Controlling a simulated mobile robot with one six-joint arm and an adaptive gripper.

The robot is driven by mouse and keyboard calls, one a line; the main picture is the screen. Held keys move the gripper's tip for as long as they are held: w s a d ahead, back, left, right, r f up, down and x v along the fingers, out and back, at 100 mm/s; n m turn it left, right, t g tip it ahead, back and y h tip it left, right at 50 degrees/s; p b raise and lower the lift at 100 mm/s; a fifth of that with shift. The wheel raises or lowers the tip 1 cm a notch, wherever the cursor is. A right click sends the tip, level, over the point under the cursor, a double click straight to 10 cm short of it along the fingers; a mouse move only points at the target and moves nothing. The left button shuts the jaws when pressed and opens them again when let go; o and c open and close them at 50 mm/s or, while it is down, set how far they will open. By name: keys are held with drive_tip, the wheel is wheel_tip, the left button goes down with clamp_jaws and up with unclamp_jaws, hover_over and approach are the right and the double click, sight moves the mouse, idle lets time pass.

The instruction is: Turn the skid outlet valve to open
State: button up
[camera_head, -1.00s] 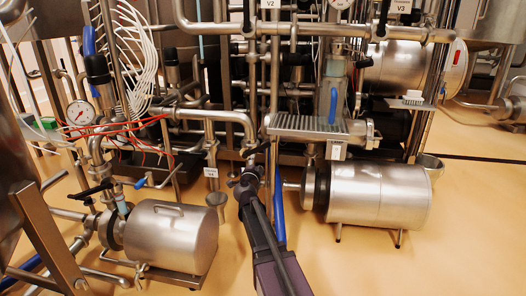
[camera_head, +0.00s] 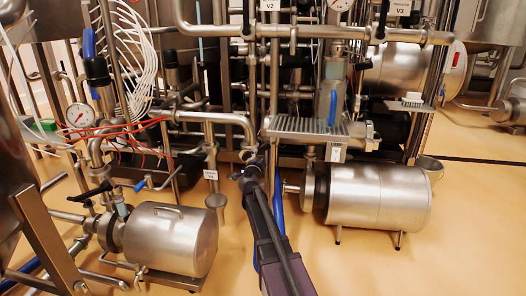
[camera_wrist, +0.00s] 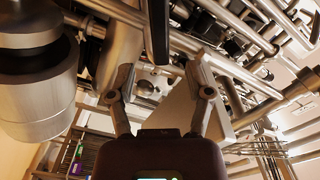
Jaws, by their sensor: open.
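My gripper (camera_head: 254,166) is in front of the vertical steel pipe end at the middle of the skid. In the wrist view my gripper (camera_wrist: 163,78) has its two fingers spread apart, with nothing held between them. A black valve handle (camera_wrist: 156,32) hangs from the top of the wrist view, just beyond and between the fingertips; I see no contact. In the head view my gripper and arm mostly hide this handle. A white tag (camera_head: 210,175) hangs on the pipe left of my gripper; its print is too small to read surely. A pale plate (camera_wrist: 178,105) shows behind the fingers.
A steel pump motor (camera_head: 168,240) stands at lower left, another (camera_head: 377,197) right of my arm. A grated shelf (camera_head: 310,126) juts out above. A black-handled valve (camera_head: 90,192) sits at left. Red cables (camera_head: 110,130) and pipes crowd the back. Floor is open at lower right.

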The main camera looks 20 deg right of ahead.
sight(263, 150)
drive_tip(key=x, duration=0.7)
drive_tip(key=shift+w+d, duration=0.1)
clamp_jaws()
drive_tip(key=shift+d, duration=0.3)
drive_tip(key=shift+a, duration=0.15)
